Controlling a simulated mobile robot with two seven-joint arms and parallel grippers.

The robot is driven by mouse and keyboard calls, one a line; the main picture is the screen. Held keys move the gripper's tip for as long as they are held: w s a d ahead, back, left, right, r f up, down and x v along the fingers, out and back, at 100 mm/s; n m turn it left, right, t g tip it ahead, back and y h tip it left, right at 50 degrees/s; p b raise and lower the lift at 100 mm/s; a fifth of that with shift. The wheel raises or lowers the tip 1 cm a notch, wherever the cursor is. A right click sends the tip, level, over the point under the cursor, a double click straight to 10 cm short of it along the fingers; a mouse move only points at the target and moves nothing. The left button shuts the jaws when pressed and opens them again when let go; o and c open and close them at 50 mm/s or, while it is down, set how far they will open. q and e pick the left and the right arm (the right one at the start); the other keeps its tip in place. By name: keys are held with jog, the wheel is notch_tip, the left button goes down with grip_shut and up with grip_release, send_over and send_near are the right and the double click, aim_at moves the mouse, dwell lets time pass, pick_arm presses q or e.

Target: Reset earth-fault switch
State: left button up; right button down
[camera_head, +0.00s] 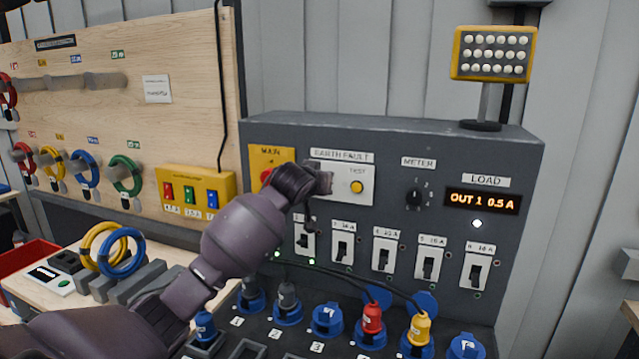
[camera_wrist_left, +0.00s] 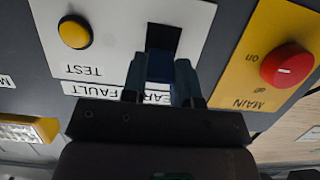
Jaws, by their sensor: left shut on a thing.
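The earth-fault switch sits on a white plate (camera_head: 345,196) in the grey panel, with a yellow test button (camera_head: 357,186). My left gripper (camera_head: 322,184) is at the plate's left side and hides the switch in the head view. In the left wrist view, where the panel appears upside down, my left gripper (camera_wrist_left: 160,82) is shut on the dark blue switch lever (camera_wrist_left: 160,68). The lever stands at the dark slot (camera_wrist_left: 164,38). Its exact position is partly hidden by the fingers. My right gripper is in neither view.
The red main knob (camera_wrist_left: 288,66) is close beside the gripper on a yellow plate. Below are several breakers (camera_head: 385,254) and sockets with a red plug (camera_head: 372,318) and a yellow plug (camera_head: 420,328). The load display (camera_head: 483,201) reads OUT 1 0.5 A.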

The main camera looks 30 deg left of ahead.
pick_arm(q)
jog(key=shift+r, duration=0.1)
dwell(0.5)
jog(key=o, duration=0.9)
jog(key=b+v, duration=0.1)
jog(key=v, duration=0.9)
jog(key=shift+s+d+r+b, duration=0.1)
jog(key=shift+s+r+b, duration=0.15)
jog(key=shift+r+b, duration=0.1)
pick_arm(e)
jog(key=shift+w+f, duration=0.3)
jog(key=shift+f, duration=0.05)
